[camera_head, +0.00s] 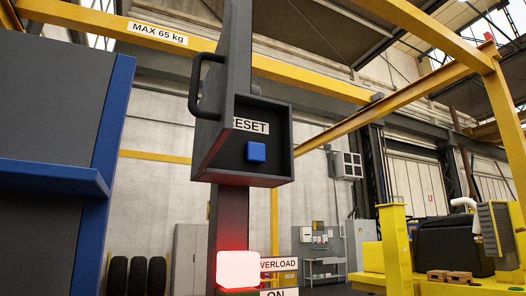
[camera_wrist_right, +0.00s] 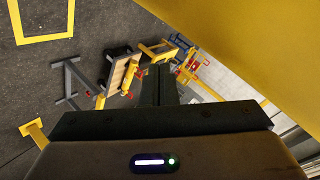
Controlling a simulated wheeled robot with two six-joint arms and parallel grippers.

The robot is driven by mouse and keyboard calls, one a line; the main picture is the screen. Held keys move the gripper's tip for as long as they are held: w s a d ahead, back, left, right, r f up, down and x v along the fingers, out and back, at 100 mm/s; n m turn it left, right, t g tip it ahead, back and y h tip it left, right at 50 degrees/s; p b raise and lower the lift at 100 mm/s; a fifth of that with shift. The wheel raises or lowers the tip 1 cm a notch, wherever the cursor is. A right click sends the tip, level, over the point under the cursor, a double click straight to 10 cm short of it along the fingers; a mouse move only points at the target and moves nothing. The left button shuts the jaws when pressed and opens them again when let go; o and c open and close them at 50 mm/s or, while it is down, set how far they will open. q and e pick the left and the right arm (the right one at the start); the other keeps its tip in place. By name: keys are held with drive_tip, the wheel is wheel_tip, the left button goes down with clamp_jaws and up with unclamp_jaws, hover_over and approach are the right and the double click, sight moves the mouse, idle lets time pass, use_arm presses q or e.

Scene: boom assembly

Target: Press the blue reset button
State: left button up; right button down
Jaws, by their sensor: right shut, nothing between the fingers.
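The blue reset button (camera_head: 256,152) sits inside a dark open-fronted box (camera_head: 206,160) on a grey post in the head view. A white label (camera_head: 251,126) above it reads "RESET", with its first letter partly hidden by the box wall. No gripper shows in the head view. In the right wrist view my right gripper (camera_wrist_right: 158,72) is shut, with its dark fingers together and nothing between them. The button does not show in the right wrist view, so I cannot tell how far the gripper is from it.
A dark handle (camera_head: 195,85) sticks out from the box's left side. Below, a red overload lamp (camera_head: 237,268) glows. A blue-edged grey panel (camera_head: 50,150) fills the left. In the wrist view, a large yellow surface (camera_wrist_right: 250,50) is close on the right; trestles and tools lie beyond.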

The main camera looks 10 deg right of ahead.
drive_tip(key=s+a+r+m+t+y, duration=0.1)
drive_tip(key=s+a+r+m+t, duration=0.15)
drive_tip(key=r, duration=1.35)
drive_tip(key=s+a+r+m+t+y, duration=0.1)
drive_tip(key=s+r, duration=0.2)
drive_tip(key=r, duration=1.4)
drive_tip(key=s+a+r+t, duration=0.1)
drive_tip(key=s+r, duration=0.7)
drive_tip(key=r, duration=0.3)
drive_tip(key=s+a+r+m+t+y, duration=0.1)
drive_tip(key=s+a+r, duration=0.1)
drive_tip(key=s+r, duration=0.7)
wheel_tip(320, 180, up, 2)
drive_tip(key=shift+s+r+b, duration=0.15)
drive_tip(key=shift+r+b, duration=0.05)
drive_tip(key=shift+b, duration=0.15)
drive_tip(key=shift+a+m+t, duration=0.1)
drive_tip(key=shift+m+t, duration=0.15)
drive_tip(key=shift+w, duration=0.2)
